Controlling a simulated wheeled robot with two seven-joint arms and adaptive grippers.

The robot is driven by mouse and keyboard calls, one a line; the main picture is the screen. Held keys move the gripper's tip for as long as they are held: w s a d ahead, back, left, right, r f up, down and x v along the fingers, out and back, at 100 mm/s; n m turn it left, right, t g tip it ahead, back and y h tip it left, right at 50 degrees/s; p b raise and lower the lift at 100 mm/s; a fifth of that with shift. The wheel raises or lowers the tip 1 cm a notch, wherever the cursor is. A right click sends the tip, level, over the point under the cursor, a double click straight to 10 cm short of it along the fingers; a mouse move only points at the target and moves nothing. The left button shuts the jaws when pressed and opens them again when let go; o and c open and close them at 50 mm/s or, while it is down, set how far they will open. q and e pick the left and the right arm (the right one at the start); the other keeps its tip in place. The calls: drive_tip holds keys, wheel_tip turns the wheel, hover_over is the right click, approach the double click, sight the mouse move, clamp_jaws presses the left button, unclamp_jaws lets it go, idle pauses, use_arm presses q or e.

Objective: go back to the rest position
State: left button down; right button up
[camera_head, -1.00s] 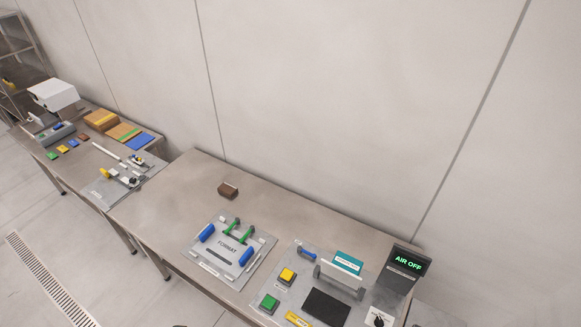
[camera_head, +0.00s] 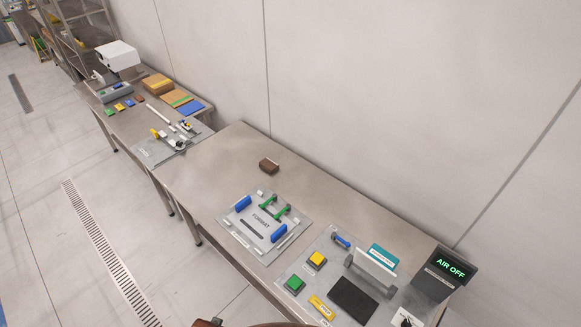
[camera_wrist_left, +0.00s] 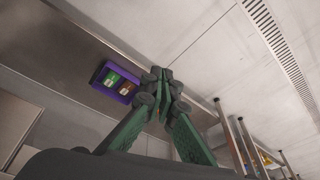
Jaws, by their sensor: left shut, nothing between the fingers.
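My left gripper (camera_wrist_left: 165,78) shows only in the left wrist view. Its green fingers meet at the tips with nothing between them. It hangs in free space, touching nothing that I can see. My right gripper is in neither view. To the right is a panel with a yellow button (camera_head: 317,259) and a green button (camera_head: 294,283). The display (camera_head: 451,268) reads AIR OFF.
A second bench at the left holds a white machine (camera_head: 117,57), orange-brown stacks (camera_head: 157,84) and a blue sheet (camera_head: 191,108). A floor drain (camera_head: 105,250) runs along the clear floor. The left wrist view shows a purple box (camera_wrist_left: 115,82) with green and red patches.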

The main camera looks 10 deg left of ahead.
use_arm(q)
drive_tip(key=s+f+b, duration=0.2)
drive_tip(key=s+f, duration=0.5)
drive_tip(key=f, duration=0.4)
drive_tip(key=s+f+g+b, duration=0.1)
drive_tip(key=s+f+b, duration=0.2)
drive_tip(key=s+f, duration=0.5)
drive_tip(key=s+f+b, duration=0.3)
drive_tip(key=s+f, duration=0.4)
drive_tip(key=f, duration=0.8)
drive_tip(key=shift+s+d+f+m+g, duration=0.15)
drive_tip(key=shift+d+f+m+g, duration=0.05)
drive_tip(key=shift+f+m+g, duration=0.2)
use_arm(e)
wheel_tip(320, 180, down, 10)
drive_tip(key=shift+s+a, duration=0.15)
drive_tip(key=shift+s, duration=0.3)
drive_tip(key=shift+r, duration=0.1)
